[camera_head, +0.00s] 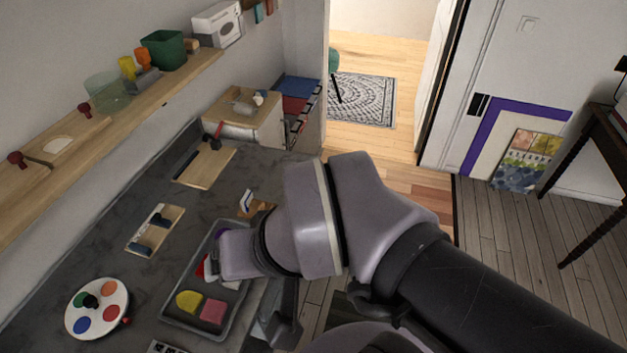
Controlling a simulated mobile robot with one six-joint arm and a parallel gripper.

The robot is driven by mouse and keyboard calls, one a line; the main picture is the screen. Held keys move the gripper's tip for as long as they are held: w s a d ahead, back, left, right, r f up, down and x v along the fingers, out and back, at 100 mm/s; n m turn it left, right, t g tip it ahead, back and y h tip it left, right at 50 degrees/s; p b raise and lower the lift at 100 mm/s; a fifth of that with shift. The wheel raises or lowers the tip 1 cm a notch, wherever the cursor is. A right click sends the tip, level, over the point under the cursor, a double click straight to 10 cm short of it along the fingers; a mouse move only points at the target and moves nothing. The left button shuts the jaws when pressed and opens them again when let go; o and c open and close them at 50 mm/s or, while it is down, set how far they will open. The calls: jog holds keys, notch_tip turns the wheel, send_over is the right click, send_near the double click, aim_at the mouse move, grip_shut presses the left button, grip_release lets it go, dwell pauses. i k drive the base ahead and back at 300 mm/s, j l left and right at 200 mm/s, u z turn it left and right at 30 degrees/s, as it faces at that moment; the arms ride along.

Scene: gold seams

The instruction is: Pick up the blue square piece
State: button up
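I cannot make out a blue square piece; it may be hidden behind my arm. A dark grey tray (180,322) on the worktop holds a yellow rounded piece (188,301) and a pink square piece (212,311) side by side. Red and white pieces (203,268) show partly at the tray's far left. The end of my arm, with my gripper (237,256), is over the far right part of the tray and covers it. The fingertips are hidden, so I cannot see whether they are open or hold anything.
A round paint palette (104,291) lies left of the tray. A small board with dark tools (163,222) and a larger wooden board (216,167) lie farther back. A small blue-and-white item (247,201) stands beyond the tray. A wooden shelf (150,87) runs along the left wall.

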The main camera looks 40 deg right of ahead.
aim_at(248, 197)
jog(key=z, duration=0.3)
jog(key=l+u, duration=0.15)
jog(key=u, duration=2.35)
jog(key=i+j+z, duration=0.35)
jog(key=j+z, duration=0.15)
jog(key=z, duration=2.3)
jog(key=i+l+u, duration=0.15)
jog(key=i+l, duration=1.05)
jog(key=l, duration=0.1)
